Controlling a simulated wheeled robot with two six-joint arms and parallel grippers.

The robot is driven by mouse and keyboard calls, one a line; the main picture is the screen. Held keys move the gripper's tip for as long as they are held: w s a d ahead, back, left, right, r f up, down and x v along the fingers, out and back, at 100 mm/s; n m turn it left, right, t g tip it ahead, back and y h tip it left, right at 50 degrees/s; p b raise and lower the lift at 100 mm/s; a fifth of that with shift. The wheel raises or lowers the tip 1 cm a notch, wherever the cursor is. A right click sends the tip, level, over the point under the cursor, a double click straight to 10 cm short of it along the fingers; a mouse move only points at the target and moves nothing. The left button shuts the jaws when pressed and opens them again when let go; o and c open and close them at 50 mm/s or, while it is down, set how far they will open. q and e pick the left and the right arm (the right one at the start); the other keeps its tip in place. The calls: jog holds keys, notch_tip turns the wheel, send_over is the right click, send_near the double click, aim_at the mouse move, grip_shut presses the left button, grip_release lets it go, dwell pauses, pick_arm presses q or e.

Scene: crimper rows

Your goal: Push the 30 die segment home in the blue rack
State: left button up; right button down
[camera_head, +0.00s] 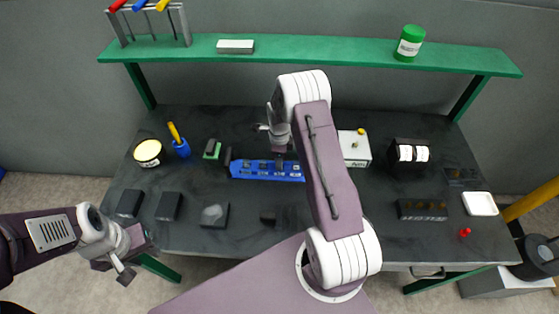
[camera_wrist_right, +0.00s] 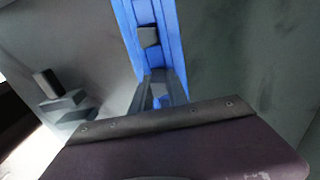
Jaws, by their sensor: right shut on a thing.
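The blue rack (camera_head: 262,176) lies long-ways across the middle of the bench, with small dark die segments in its slots. In the right wrist view the rack (camera_wrist_right: 172,27) runs away from me, and a grey segment (camera_wrist_right: 149,37) sits in it. My right gripper (camera_head: 281,160) is down at the rack's middle. In the wrist view its fingers (camera_wrist_right: 160,96) are shut at the near visible part of the rack, on what seems a die segment, mostly hidden. I cannot read its number. My left gripper (camera_head: 113,272) hangs off the bench's front left; its jaw gap is unclear.
A green block (camera_head: 211,149) and a dark upright piece stand left of the rack. A white box (camera_head: 354,148) is behind my right arm. Dark blocks (camera_head: 169,206) line the front. A dark holder (camera_head: 422,210) and white tray (camera_head: 480,204) are at right.

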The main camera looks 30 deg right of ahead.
jog(key=shift+f+b, duration=0.3)
jog(key=shift+f, duration=0.15)
jog(key=c, duration=1.2)
grip_release()
notch_tip(320, 180, up, 9)
jog(key=shift+r+b, duration=0.1)
jog(key=shift+b, duration=0.7)
